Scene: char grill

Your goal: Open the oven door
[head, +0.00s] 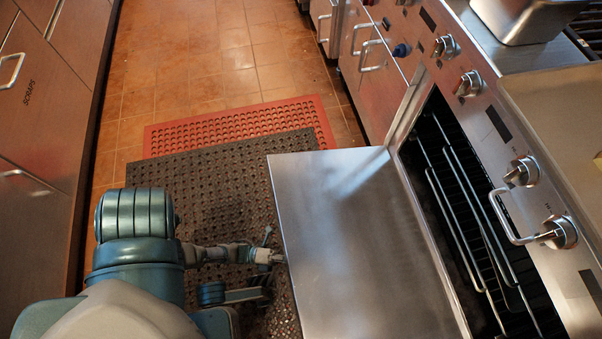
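The oven door (355,245) is folded down and open, a flat steel panel reaching out over the floor mat. Its outer face and any handle on it are hidden underneath. The dark oven cavity (465,215) is exposed on the right, with metal racks (452,205) inside. My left gripper (272,258) is at the door's free left edge, touching or very close to it. Its fingers are small and partly hidden by the door edge, so I cannot tell whether they are open or shut. My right gripper is not recognisable in this view.
A control panel (490,120) with several knobs runs along the oven's right side. Steel cabinets (45,120) stand on the left. A black perforated mat (200,185) and a red mat (240,125) lie on the tiled floor. The aisle (190,60) beyond is clear.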

